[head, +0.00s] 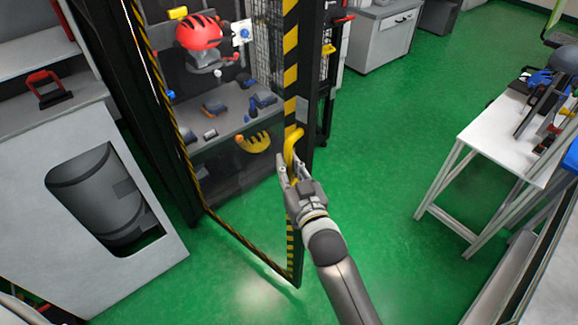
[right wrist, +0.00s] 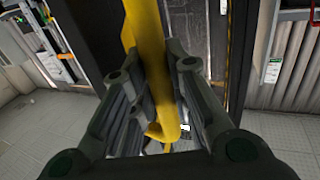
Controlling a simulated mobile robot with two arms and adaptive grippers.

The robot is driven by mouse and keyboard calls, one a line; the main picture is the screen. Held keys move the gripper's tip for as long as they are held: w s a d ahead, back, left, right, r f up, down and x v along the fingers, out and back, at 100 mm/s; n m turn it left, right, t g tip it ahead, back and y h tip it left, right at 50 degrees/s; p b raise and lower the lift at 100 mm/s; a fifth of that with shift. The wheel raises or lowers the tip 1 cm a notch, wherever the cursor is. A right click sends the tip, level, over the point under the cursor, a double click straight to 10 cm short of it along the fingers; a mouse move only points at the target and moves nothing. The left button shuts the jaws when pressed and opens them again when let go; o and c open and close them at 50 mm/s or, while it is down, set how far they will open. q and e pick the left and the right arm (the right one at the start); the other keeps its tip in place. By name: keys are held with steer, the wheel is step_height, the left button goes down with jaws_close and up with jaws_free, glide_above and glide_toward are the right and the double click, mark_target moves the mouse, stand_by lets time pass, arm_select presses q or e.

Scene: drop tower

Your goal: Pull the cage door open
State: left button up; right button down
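The cage door (head: 239,243) is a clear panel in a black frame with yellow-black striped edges. It stands partly open, its free edge swung out towards me and away from the cage's right post (head: 325,110). Its yellow handle (head: 295,140) is on the free edge. My right gripper (head: 289,170) is at this handle. In the right wrist view, the yellow handle bar (right wrist: 148,45) runs between the fingers of my right gripper (right wrist: 156,72), which look closed around it. My left gripper is not in view.
Inside the cage are a red-and-black domed object (head: 199,33) and a shelf (head: 222,128) with small tools. A grey cabinet (head: 135,180) stands on the left. A white table (head: 490,145) is on the right. Green floor (head: 385,190) is clear between the door and the table.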

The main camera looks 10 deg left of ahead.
steer(key=c, duration=1.4)
jaws_free()
steer(key=shift+a, duration=0.15)
steer(key=shift+o, duration=0.2)
steer(key=shift+s+d, duration=0.45)
steer(key=shift+s, duration=0.1)
steer(key=v, duration=1)
steer(key=shift+s+d, duration=0.15)
steer(key=shift+s, duration=0.15)
